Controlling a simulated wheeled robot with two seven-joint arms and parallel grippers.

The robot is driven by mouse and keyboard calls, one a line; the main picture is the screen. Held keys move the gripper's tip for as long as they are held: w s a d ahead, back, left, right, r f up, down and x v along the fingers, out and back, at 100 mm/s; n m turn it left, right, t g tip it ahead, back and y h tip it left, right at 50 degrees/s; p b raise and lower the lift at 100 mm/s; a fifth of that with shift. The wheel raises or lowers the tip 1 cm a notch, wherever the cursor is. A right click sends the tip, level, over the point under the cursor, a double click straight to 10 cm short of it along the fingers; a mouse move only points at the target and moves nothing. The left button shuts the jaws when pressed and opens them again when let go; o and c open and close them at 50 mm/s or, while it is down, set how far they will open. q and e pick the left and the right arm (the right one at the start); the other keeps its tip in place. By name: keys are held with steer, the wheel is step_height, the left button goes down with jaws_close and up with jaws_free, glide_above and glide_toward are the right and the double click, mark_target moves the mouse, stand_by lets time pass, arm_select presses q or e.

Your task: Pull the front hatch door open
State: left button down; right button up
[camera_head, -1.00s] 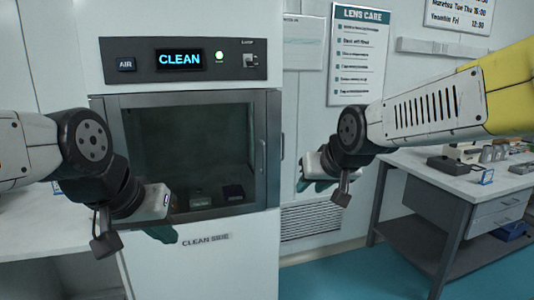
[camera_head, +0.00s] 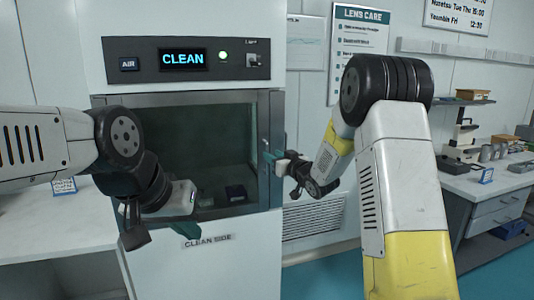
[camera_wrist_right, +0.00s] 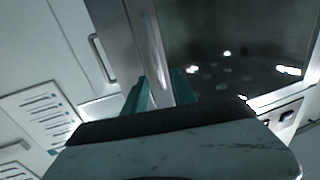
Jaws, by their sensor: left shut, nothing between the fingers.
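The front hatch door (camera_head: 195,214) is a dark glass panel in a grey metal frame, and it looks shut. Its upright bar handle (camera_head: 265,157) is at the right edge; the handle also shows in the right wrist view (camera_wrist_right: 154,50). My right gripper (camera_head: 269,157) is at the handle. In the right wrist view its teal fingers (camera_wrist_right: 160,95) stand on either side of the bar; whether they press on it I cannot tell. My left gripper (camera_head: 186,229) is shut and empty in front of the door's lower edge, near the CLEAN SIDE label (camera_head: 208,241).
A control panel (camera_head: 190,60) reading CLEAN, with a green light, is above the door. Small dark items (camera_head: 236,192) sit behind the glass. A white bench (camera_head: 70,228) is at the left and a workbench (camera_head: 490,185) at the right. A vent grille (camera_head: 312,217) is below my right gripper.

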steer(key=x, duration=0.5)
jaws_close()
stand_by(1.4)
